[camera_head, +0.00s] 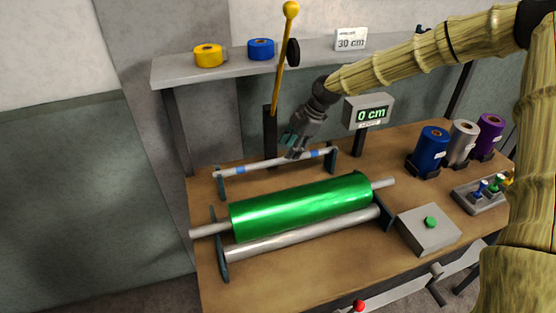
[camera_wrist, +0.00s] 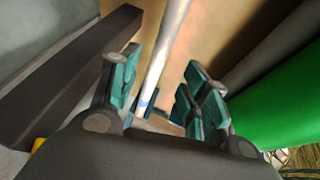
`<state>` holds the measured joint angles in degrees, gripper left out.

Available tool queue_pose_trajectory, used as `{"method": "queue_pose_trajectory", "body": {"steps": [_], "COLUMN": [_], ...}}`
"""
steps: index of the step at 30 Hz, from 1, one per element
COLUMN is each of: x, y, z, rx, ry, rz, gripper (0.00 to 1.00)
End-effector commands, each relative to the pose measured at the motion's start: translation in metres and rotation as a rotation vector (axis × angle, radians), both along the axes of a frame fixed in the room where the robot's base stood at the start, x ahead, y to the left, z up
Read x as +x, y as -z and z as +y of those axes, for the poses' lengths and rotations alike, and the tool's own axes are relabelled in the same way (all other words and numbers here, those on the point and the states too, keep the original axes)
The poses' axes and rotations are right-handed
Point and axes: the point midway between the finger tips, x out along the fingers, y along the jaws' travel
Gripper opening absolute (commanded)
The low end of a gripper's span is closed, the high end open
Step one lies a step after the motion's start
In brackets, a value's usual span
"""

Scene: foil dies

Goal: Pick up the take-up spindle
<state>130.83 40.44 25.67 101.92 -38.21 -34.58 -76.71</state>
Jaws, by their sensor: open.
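The take-up spindle is likely the thin silver bar with blue bands (camera_head: 261,165), lying across dark end brackets at the back of the wooden bench. My gripper (camera_head: 294,150) is over the right half of this bar, pointing down and tilted. In the wrist view the bar (camera_wrist: 165,50) runs between my two teal-padded fingers (camera_wrist: 156,98), which are apart with nothing clamped. A blue band shows low between the fingers. I cannot tell exactly how deep the bar sits between the pads.
A large green foil roll (camera_head: 300,207) lies in front, above a grey roller (camera_head: 300,236). A yellow-knobbed lever (camera_head: 283,70) stands close behind my gripper. A "0 cm" display (camera_head: 369,112), a green-button box (camera_head: 429,228) and coloured rolls (camera_head: 432,146) are to the right.

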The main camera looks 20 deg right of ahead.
Motion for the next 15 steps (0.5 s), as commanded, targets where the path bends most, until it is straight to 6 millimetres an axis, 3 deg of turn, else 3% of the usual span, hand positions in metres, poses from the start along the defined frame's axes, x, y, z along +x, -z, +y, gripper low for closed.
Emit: {"method": "queue_pose_trajectory", "body": {"steps": [15], "x": [0.007], "y": [0.026], "z": [0.015], "rx": [0.0], "ry": [-0.004], "rz": [0.001], "gripper": [0.46]}}
